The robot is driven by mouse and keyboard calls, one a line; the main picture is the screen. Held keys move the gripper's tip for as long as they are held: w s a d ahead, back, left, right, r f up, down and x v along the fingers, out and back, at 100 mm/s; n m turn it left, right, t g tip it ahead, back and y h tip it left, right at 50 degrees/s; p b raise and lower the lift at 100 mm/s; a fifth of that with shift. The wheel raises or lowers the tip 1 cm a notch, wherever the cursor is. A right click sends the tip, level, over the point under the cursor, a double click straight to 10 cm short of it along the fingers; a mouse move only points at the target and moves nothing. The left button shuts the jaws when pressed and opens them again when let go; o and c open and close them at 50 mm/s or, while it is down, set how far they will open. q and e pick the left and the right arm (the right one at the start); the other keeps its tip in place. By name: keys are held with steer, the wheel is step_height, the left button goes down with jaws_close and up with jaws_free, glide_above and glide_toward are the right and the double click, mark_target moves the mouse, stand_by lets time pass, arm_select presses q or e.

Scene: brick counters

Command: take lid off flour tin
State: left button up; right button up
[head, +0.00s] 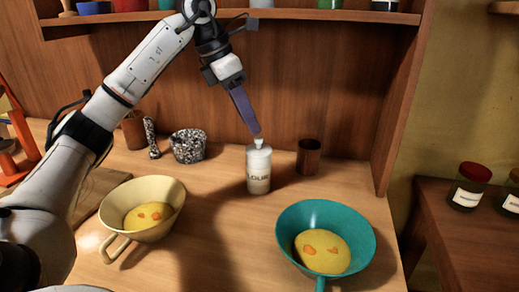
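A small pale tin (258,172) with dark lettering stands upright on the wooden counter near the middle of the head view. The lettering is too small to read surely. Its white lid (258,148) with a small knob on top is on it. My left gripper (256,132) comes down from above, its purple-blue fingers slanting to the knob. The fingertips are at or just above the knob; I cannot tell whether they touch it. The fingers are seen edge-on, so their gap is hidden. My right gripper is out of view.
A brown cup (308,157) stands close right of the tin. A speckled mortar (188,147) is to the left. A cream pan (165,225) and a teal pan (318,216), each with yellow food, are in front. A shelf (290,14) runs above.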

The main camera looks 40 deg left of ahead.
mark_target(259, 138)
arm_select(q)
steer(key=x, duration=0.4)
steer(key=shift+d+f+b, duration=0.3)
jaws_close()
steer(key=shift+r, duration=0.15)
